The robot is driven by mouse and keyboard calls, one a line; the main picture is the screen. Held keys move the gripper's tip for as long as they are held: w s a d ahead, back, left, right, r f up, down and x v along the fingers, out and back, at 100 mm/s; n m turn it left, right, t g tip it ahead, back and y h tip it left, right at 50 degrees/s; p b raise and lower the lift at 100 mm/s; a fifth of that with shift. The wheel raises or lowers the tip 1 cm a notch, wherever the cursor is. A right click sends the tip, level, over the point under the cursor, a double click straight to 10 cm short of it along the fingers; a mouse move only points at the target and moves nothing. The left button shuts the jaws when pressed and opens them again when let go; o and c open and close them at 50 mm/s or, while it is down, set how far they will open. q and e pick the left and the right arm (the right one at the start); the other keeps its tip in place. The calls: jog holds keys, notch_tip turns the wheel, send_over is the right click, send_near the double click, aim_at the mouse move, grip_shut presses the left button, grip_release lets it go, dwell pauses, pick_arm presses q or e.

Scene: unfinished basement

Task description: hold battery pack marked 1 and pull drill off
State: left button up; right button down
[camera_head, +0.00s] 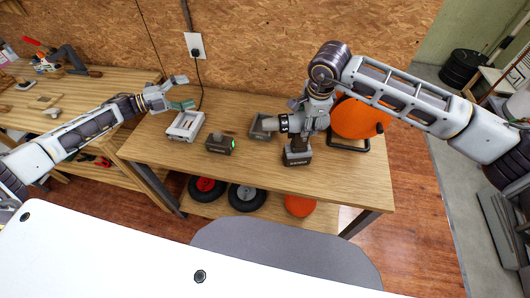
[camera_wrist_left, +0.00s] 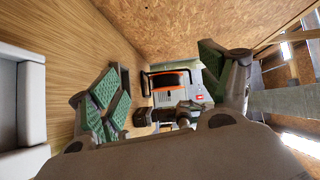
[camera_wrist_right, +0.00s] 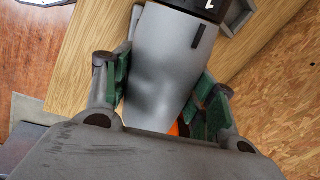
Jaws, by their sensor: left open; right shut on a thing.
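The grey drill (camera_head: 295,138) stands on the workbench with a dark battery pack (camera_head: 297,158) at its foot. My right gripper (camera_head: 318,112) is shut on the drill's grey body, which also fills the space between the green pads in the right wrist view (camera_wrist_right: 168,70). A black band with a white 1 (camera_wrist_right: 207,5) shows at that view's top. Another dark battery pack (camera_head: 220,144) with a green light stands to the left. My left gripper (camera_head: 180,94) is open and empty above the bench's back left; its spread pads show in the left wrist view (camera_wrist_left: 165,90).
A pale grey charger-like box (camera_head: 185,126) sits at the bench's left end. A grey piece (camera_head: 261,126) is beside the drill's left end. An orange round thing (camera_head: 355,118) in a black frame stands at the right. The bench's front strip (camera_head: 240,172) is clear.

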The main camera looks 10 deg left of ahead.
pick_arm(q)
jog(key=s+d+m+g+h, duration=0.2)
jog(key=s+d+m+g, duration=0.15)
jog(key=d+m, duration=0.75)
jog(key=m+g+h, duration=0.2)
jog(key=m+g, duration=0.1)
jog(key=m, duration=0.9)
send_near(298, 149)
jog(key=shift+a+f, duration=0.3)
jog(key=shift+a, duration=0.5)
jog(key=shift+s+d+f+t, duration=0.15)
jog(key=shift+d+f+t, duration=0.25)
jog(key=shift+f, duration=0.4)
jog(key=shift+w+a+f+t, duration=0.3)
jog(key=shift+w+f+t, duration=0.15)
jog(key=shift+f+t, duration=0.1)
jog(key=shift+d, duration=0.1)
jog(key=shift+f+x, duration=0.1)
jog(key=shift+x, duration=2.85)
jog(key=shift+f+x, duration=0.15)
jog(key=shift+x, duration=2.8)
